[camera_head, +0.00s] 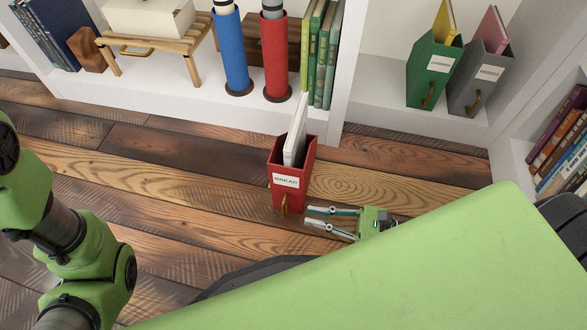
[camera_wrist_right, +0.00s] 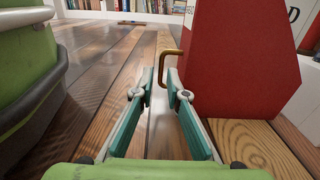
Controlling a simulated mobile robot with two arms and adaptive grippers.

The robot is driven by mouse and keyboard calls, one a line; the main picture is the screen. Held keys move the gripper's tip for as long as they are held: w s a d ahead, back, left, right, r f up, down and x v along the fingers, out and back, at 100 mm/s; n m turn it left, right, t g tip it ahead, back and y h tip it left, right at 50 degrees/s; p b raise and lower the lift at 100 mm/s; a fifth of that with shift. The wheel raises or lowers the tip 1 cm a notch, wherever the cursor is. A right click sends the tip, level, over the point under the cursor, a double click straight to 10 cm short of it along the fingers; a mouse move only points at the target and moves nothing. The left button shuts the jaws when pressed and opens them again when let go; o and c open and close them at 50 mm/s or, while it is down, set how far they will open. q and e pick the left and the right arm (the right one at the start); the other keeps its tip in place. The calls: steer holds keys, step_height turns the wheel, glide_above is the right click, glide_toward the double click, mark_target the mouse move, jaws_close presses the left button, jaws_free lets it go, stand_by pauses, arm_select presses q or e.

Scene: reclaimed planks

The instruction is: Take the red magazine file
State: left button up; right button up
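The red magazine file (camera_head: 291,178) stands upright on the plank floor, with a white label on its front, a brass handle (camera_head: 284,205) below it and white papers inside. In the right wrist view the red file (camera_wrist_right: 232,60) fills the right side, and its brass handle (camera_wrist_right: 163,63) shows just beyond the fingertips. My right gripper (camera_head: 307,215) is open and low beside the file, to the right of the handle. My left gripper is out of view.
A white shelf (camera_head: 190,112) behind holds blue and red cylinders (camera_head: 231,52), green books (camera_head: 322,55) and a wooden stand (camera_head: 155,43). Green (camera_head: 432,70) and grey (camera_head: 478,80) magazine files stand in the right compartment. Plank floor (camera_head: 170,180) lies clear left of the red file.

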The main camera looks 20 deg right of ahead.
mark_target(284, 218)
steer(key=x, duration=0.3)
steer(key=shift+w+a+b, duration=0.15)
steer(key=shift+a+b, duration=0.05)
steer(key=shift+b, duration=0.15)
steer(key=w+a+b, duration=0.1)
steer(key=a+f+b, duration=0.1)
steer(key=w+a+b, duration=0.1)
steer(key=shift+w+a+f, duration=0.25)
steer(key=shift+w, duration=0.1)
steer(key=shift+w+a+r, duration=0.15)
steer(key=shift+w+a, duration=0.1)
steer(key=shift+a, duration=0.15)
jaws_close()
steer(key=shift+w+r, duration=0.1)
steer(key=shift+r, duration=0.1)
steer(key=shift+r, duration=0.1)
